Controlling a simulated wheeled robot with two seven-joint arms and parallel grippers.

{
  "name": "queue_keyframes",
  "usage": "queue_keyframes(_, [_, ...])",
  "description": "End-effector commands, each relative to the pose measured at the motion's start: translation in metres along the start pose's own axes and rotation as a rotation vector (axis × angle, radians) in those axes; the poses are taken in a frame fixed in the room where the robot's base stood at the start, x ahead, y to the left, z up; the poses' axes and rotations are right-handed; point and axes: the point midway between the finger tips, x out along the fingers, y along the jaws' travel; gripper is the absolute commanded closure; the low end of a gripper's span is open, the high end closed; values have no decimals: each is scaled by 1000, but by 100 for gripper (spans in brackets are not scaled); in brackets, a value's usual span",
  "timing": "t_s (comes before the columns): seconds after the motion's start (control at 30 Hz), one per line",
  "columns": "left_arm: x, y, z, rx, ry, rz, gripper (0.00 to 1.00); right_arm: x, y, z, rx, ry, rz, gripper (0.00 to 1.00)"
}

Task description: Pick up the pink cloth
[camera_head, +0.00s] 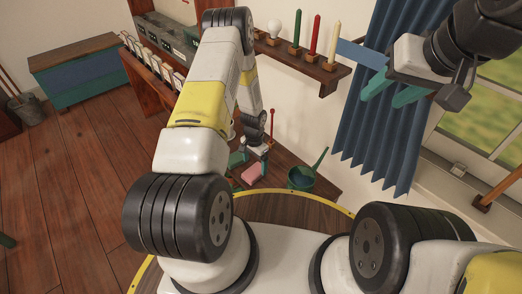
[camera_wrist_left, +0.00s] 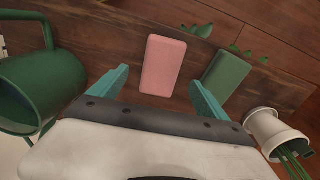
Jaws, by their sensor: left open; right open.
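The pink cloth (camera_head: 251,173) is a flat, folded-looking rectangle on a brown wooden surface below my left gripper. In the left wrist view the pink cloth (camera_wrist_left: 163,65) lies just ahead of and between the two teal fingers. My left gripper (camera_head: 252,158) is open above it; its fingers also show in the wrist view (camera_wrist_left: 160,80), one on each side of the cloth's near end, with nothing clamped between them. I cannot tell the height gap exactly. My right gripper (camera_head: 393,91) is open and empty, at the upper right in front of the blue curtain.
A green block-like cloth (camera_wrist_left: 226,78) lies right of the pink one in the wrist view. A green watering can (camera_wrist_left: 38,85) stands left, and a white pot with green stems (camera_wrist_left: 274,130) right. A candle shelf (camera_head: 300,62) and blue curtain (camera_head: 375,130) stand near my arms.

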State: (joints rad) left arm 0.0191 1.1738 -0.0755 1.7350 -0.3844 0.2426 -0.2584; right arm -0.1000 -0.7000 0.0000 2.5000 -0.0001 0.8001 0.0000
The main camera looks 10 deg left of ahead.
Motion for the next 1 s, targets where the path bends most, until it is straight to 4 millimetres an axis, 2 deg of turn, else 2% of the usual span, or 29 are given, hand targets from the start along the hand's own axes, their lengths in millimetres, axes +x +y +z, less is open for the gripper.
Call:
queue_keyframes(0.1, [20, -2, 2, -1, -3, 1, 13, 0, 0, 0, 0, 0, 0, 52])
queue_keyframes(0.23, [36, -2, 1, -1, -1, 0, 13, 0, 0, 0, 0, 0, 0, 52])
queue_keyframes(0.53, [40, -3, 1, -1, 0, 0, 13, 0, 0, 0, 0, 0, 0, 52])
queue_keyframes(0.57, [40, -3, 1, -1, 0, 0, 17, 0, 0, 0, 0, 0, 0, 52])
queue_keyframes(0.87, [40, -2, 1, -1, 0, 0, 76, 0, 0, 0, 0, 0, 0, 52])
queue_keyframes(1.0, [40, -2, 1, -1, 0, 0, 78, 0, 0, 0, 0, 0, 0, 52])
